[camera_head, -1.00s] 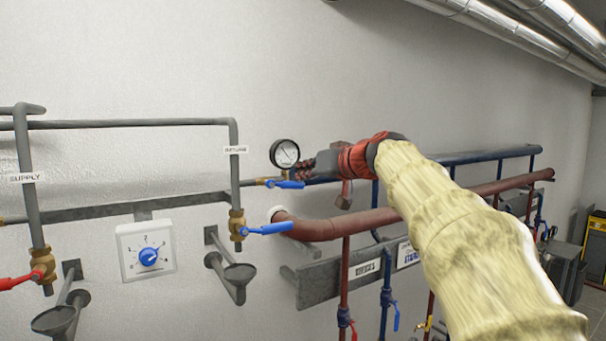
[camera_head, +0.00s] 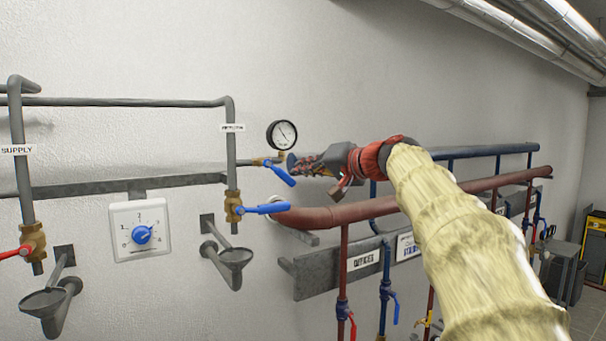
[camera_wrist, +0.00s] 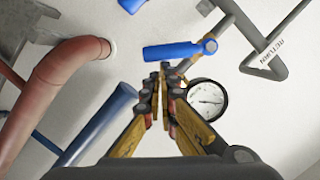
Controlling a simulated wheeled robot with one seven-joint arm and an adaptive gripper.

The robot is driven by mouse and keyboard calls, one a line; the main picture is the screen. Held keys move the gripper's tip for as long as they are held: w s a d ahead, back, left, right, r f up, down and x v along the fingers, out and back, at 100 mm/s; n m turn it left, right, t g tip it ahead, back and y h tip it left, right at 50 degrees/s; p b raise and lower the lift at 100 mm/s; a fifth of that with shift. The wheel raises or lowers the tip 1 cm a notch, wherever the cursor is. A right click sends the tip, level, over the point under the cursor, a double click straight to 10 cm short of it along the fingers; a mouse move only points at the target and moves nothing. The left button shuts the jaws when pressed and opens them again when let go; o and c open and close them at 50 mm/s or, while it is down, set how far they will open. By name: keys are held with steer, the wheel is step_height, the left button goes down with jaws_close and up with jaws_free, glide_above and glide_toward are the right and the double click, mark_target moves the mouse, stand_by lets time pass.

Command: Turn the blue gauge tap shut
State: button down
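The blue gauge tap (camera_head: 283,176) sits on the short pipe below the round pressure gauge (camera_head: 282,134). Its lever slants down to the right in the head view. In the wrist view the blue lever (camera_wrist: 180,50) lies across the picture just beyond my fingertips, with the gauge (camera_wrist: 207,99) to the right. My gripper (camera_head: 296,164) is close to the right of the tap in the head view. In the wrist view my gripper's fingers (camera_wrist: 162,74) converge at the tips and look shut, with nothing between them. I cannot tell whether they touch the lever.
Another blue lever (camera_head: 264,208) is on the return pipe just below left. A thick red-brown pipe (camera_head: 335,214) and a blue pipe (camera_head: 470,152) run close to my gripper. A white dial box (camera_head: 140,230) and a funnel (camera_head: 234,257) are at lower left.

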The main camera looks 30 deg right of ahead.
mark_target(293, 185)
steer(key=f+m+b, duration=0.1)
steer(key=a+f+m+b, duration=0.1)
steer(key=m+b, duration=0.1)
steer(key=f+m+t+y+b, duration=0.1)
steer(key=f, duration=0.1)
steer(key=shift+a+m+b, duration=0.35)
steer(key=shift+m+b, duration=0.05)
steer(key=shift+a+f+m+t+y+b, duration=0.15)
steer(key=shift+a+f+m+b, duration=0.15)
steer(key=shift+a+m+b, duration=0.3)
steer(key=shift+a+f+m+t+y+b, duration=0.15)
steer(key=shift+a+f+m+b, duration=0.2)
steer(key=shift+b, duration=0.4)
steer(key=shift+a+r, duration=0.1)
